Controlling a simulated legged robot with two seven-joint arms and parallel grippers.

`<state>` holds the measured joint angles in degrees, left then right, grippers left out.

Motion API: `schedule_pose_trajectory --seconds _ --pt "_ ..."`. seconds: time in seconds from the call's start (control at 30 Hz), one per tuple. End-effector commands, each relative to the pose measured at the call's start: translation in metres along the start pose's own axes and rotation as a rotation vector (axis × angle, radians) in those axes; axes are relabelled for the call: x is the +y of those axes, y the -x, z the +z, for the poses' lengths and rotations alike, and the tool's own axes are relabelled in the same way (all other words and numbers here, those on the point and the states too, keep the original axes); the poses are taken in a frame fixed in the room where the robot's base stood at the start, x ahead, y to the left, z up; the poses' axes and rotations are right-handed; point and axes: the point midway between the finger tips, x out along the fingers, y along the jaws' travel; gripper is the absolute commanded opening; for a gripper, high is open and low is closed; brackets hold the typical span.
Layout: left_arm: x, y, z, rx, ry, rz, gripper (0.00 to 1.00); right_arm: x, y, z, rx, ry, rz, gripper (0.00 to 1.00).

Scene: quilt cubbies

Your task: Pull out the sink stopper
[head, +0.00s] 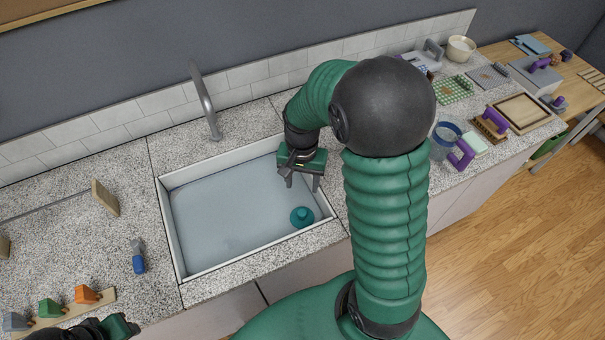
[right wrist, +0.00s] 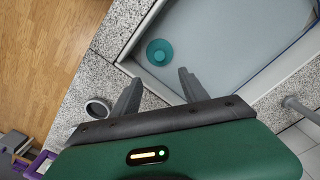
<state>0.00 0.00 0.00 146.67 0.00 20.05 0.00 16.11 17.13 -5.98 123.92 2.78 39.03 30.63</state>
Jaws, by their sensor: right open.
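The sink (head: 169,240) is a white-rimmed basin set into a speckled counter, with a pale blue-grey surface inside. The teal stopper (head: 302,217) sits in the basin near its front right corner, and it also shows in the right wrist view (right wrist: 160,52). My right gripper (head: 302,188) is over the right part of the sink, above the stopper and apart from it. Its two fingers (right wrist: 158,88) are spread with nothing between them. My left gripper (head: 118,327) shows only partly at the lower left edge, and its fingers cannot be made out.
A curved faucet (head: 207,103) stands behind the sink. A blue-handled tool (head: 138,257), a wooden block (head: 105,197) and several coloured pieces on a board (head: 65,313) lie on the left counter. A clear blue cup (head: 445,140) and other items crowd the right counter.

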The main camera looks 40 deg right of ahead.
Motion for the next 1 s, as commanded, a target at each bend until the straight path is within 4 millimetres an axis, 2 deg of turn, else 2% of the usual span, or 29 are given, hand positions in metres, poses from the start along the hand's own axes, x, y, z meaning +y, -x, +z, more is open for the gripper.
schedule_pose_trajectory --seconds 0.03,0.1,0.2,0.3,0.47,1.0 --pt "0.000 0.010 -0.002 0.000 0.000 0.000 0.36 0.001 0.005 0.001 -0.002 -0.158 0.002 0.52" --pt "0.000 0.014 -0.003 0.000 0.000 0.000 0.36 0.001 0.005 0.000 -0.002 -0.366 0.001 0.52" --pt "0.000 0.017 -0.004 0.000 0.000 0.000 0.36 0.001 0.004 0.001 -0.001 -0.567 0.001 0.52" --pt "0.000 0.017 -0.004 0.000 0.000 0.000 0.36 0.001 0.002 0.001 -0.001 -0.655 0.001 0.52" --pt "0.000 0.015 -0.003 0.000 0.000 0.000 0.36 0.002 -0.017 0.001 -0.003 -0.668 0.004 0.52" --pt "0.000 0.009 -0.002 0.000 0.000 0.000 0.36 0.002 -0.141 0.002 -0.004 -0.664 0.003 0.52"
